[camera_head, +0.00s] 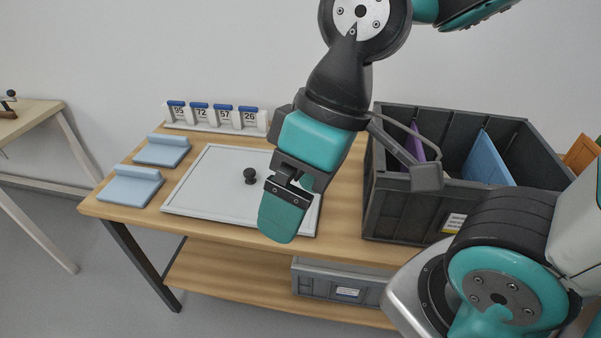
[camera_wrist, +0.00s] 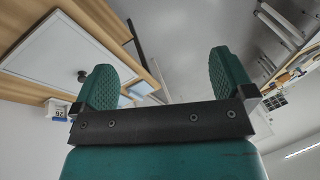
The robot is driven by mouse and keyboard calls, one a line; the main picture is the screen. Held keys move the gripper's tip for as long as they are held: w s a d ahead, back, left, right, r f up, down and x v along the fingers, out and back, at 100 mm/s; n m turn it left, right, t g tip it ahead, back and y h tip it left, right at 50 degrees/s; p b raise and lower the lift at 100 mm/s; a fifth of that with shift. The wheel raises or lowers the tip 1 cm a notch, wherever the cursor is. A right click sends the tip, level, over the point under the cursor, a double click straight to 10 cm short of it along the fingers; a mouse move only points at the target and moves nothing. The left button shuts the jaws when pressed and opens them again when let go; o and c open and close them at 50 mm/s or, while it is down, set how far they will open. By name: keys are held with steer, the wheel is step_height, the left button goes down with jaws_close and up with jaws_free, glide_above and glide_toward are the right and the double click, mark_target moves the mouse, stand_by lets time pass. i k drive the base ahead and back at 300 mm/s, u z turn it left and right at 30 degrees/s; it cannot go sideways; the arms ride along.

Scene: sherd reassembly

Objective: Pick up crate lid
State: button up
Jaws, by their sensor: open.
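The crate lid (camera_head: 205,185) is a flat pale grey panel with a raised rim and a dark round knob (camera_head: 250,176) near its middle. It lies flat on the wooden table. My gripper (camera_head: 280,212) is in front of the lid's right part in the head view and hides some of it. In the wrist view my gripper (camera_wrist: 165,85) has its two teal fingers wide apart with nothing between them.
A dark crate (camera_head: 400,215) holding purple and blue panels stands right of the lid. Two light-blue holders (camera_head: 133,190) (camera_head: 162,153) lie at the left. A stand with numbered tags (camera_head: 213,120) is behind. A grey closed crate (camera_head: 335,281) sits on the lower shelf.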

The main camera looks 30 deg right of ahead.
mark_target(224, 183)
steer(key=z, duration=1.1)
steer(key=k, duration=0.1)
steer(key=u, duration=2.65)
steer(key=i, duration=1.65)
steer(key=z, duration=0.15)
